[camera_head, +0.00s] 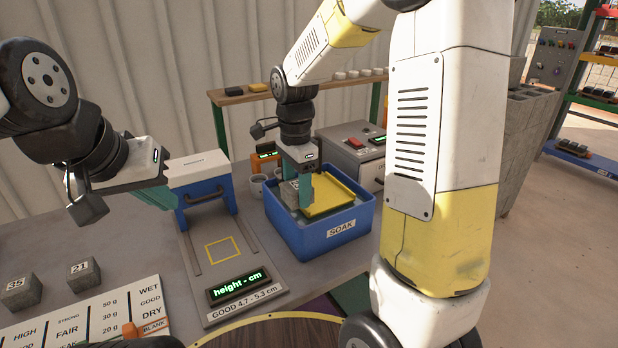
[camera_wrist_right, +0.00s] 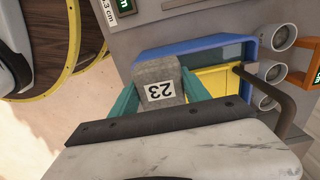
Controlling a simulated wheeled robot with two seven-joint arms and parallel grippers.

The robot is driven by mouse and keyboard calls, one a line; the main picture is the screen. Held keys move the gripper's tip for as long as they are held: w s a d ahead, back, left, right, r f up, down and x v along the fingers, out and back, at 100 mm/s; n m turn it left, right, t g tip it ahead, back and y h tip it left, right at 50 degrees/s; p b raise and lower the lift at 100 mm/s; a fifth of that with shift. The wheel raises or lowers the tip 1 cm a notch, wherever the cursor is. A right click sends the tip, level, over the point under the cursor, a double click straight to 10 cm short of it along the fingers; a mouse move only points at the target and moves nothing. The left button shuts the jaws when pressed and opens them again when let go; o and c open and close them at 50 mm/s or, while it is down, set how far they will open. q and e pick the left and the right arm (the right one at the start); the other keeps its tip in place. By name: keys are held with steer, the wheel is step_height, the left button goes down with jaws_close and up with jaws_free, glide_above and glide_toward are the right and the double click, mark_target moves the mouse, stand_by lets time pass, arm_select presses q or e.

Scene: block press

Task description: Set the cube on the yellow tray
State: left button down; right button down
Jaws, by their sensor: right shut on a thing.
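The grey concrete cube (camera_wrist_right: 158,78), labelled 23, sits between the teal fingers of my right gripper (camera_wrist_right: 158,97). In the head view the cube (camera_head: 289,194) is held at the left side of the yellow tray (camera_head: 335,193). The tray lies inside the blue SOAK bin (camera_head: 318,240). The tray also shows in the right wrist view (camera_wrist_right: 222,82), partly hidden by the cube and gripper. I cannot tell whether the cube touches the tray. My left gripper (camera_head: 160,198) is away to the left, its fingers partly hidden.
Two grey cubes, 35 (camera_head: 21,292) and 21 (camera_head: 84,274), rest at the left by a grading chart (camera_head: 95,318). Cups (camera_head: 258,185) and a grey machine (camera_head: 355,150) stand behind the bin.

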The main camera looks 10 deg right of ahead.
glide_above(320, 194)
steer(key=shift+s+a+f, duration=0.1)
steer(key=shift+f, duration=2.15)
steer(key=c, duration=0.5)
jaws_free()
steer(key=shift+f, duration=0.15)
step_height(320, 194, up, 11)
steer(key=s+r+n+t+y, duration=0.1)
steer(key=s+r+n+t, duration=0.2)
steer(key=s+r+n, duration=0.6)
steer(key=s+f+n+t, duration=0.1)
steer(key=s+n, duration=0.1)
steer(key=s, duration=0.3)
steer(key=s+a+f+n+t, duration=0.1)
steer(key=s, duration=0.4)
steer(key=s+a+f+n+t+y, duration=0.1)
steer(key=s+n, duration=0.1)
steer(key=s, duration=0.3)
steer(key=shift+s+f+n, duration=0.15)
steer(key=shift+n, duration=0.15)
